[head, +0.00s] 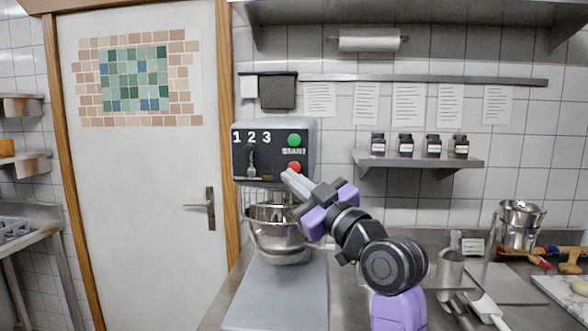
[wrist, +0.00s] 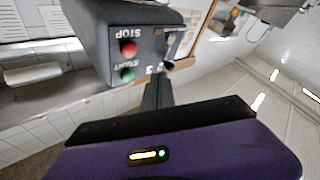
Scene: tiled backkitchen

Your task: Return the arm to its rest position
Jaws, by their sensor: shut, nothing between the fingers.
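My gripper (head: 288,176) is raised in front of the stand mixer (head: 314,139), its fingertips by the red stop button (head: 294,167) in the head view. The fingers are shut with nothing between them. I cannot tell whether they touch the mixer. In the wrist view my gripper (wrist: 158,88) points at the mixer's dark control panel, where the red button (wrist: 128,48) and green start button (wrist: 126,75) both show. My arm is stretched forward and bent, above the steel counter.
A steel mixing bowl (head: 277,232) sits under the mixer head. A shelf (head: 420,158) with several small jars is on the wall to the right. A closed white door (head: 140,200) stands at left.

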